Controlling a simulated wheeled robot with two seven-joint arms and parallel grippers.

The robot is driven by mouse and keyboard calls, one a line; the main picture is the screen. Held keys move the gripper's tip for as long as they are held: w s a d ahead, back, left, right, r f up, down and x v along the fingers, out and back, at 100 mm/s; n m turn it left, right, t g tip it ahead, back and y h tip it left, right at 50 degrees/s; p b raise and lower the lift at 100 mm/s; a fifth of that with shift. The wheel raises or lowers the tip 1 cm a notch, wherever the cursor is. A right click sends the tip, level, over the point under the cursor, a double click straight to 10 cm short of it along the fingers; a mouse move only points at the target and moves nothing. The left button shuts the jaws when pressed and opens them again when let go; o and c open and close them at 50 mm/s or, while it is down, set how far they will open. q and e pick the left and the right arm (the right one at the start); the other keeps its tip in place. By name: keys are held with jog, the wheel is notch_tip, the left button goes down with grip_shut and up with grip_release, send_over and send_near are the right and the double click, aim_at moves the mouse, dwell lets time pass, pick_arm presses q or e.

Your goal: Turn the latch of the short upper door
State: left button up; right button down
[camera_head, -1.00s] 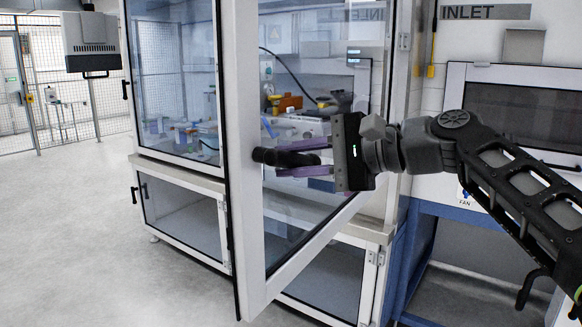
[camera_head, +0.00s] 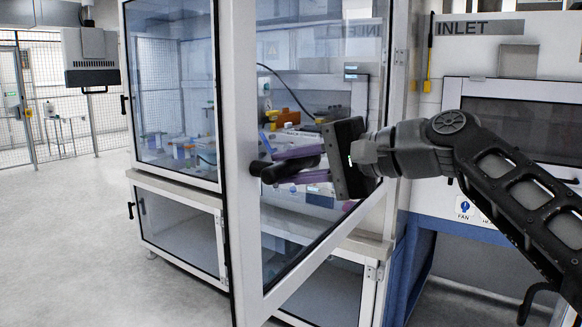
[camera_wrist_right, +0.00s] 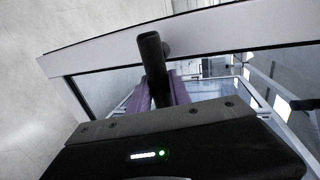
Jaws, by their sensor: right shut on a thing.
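The short upper door (camera_head: 240,215) is a glass pane in a white frame and stands swung open from the cabinet. Its latch (camera_head: 292,169) is a black bar handle on the frame's free side, lying nearly level with a slight tilt. My right gripper (camera_head: 277,168) is shut on the latch, with one purple finger above the bar and one below. In the right wrist view the black latch (camera_wrist_right: 152,60) lies between the purple fingers, against the white door frame (camera_wrist_right: 100,52). My left gripper is not in view.
Behind the glass stand several small items, including an orange one (camera_head: 283,116). A closed upper door (camera_head: 172,90) and lower glass doors (camera_head: 180,235) are to the left. A blue-framed unit marked INLET (camera_head: 430,225) is at right. The floor (camera_head: 65,235) at left is clear.

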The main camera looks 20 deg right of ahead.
jog(key=c, duration=1.2)
grip_release()
jog(key=b+v, duration=0.1)
jog(key=v, duration=0.7)
jog(key=shift+w, duration=0.1)
